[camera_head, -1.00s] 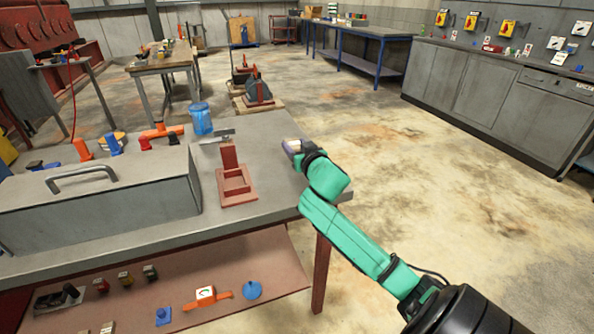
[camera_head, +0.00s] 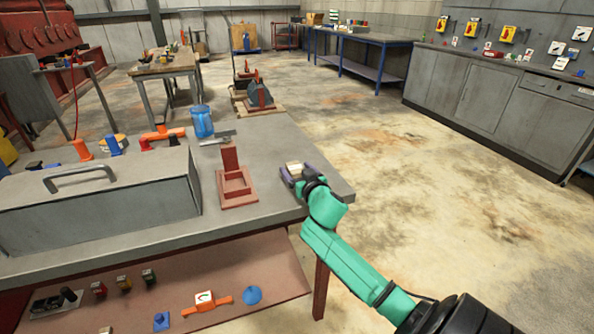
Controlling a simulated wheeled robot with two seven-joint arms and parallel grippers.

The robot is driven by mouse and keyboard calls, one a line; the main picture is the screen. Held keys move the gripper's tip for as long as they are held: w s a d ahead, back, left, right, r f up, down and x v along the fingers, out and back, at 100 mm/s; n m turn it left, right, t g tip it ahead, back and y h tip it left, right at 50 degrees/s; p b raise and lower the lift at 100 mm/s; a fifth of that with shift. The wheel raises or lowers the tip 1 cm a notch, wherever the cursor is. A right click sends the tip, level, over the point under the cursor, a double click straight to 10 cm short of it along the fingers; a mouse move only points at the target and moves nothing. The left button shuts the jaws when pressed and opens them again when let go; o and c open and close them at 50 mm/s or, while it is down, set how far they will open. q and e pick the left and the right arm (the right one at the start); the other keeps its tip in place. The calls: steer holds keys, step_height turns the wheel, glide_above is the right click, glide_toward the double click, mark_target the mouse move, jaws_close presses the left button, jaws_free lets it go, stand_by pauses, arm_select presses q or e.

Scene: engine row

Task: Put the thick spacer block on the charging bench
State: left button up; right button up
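A small pale block (camera_head: 293,167), likely the thick spacer block, is between the fingers of my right gripper (camera_head: 298,173). The gripper appears shut on it, over the right end of the near grey workbench (camera_head: 265,208). I cannot tell whether the block touches the bench top. My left gripper is not in view. No bench is clearly labelled as the charging bench. A blue-legged bench (camera_head: 372,40) stands at the back, and a grey cabinet counter (camera_head: 480,85) with yellow switch boxes above it runs along the right wall.
A red-brown stand (camera_head: 235,185) is left of my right gripper. A blue container (camera_head: 202,121) and a grey toolbox (camera_head: 100,205) also stand on the near workbench. A lower shelf holds several small parts. A wooden table (camera_head: 165,65) is at the back left. The floor to the right is open.

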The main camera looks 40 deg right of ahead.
steer(key=shift+r, duration=0.2)
steer(key=v, duration=1.2)
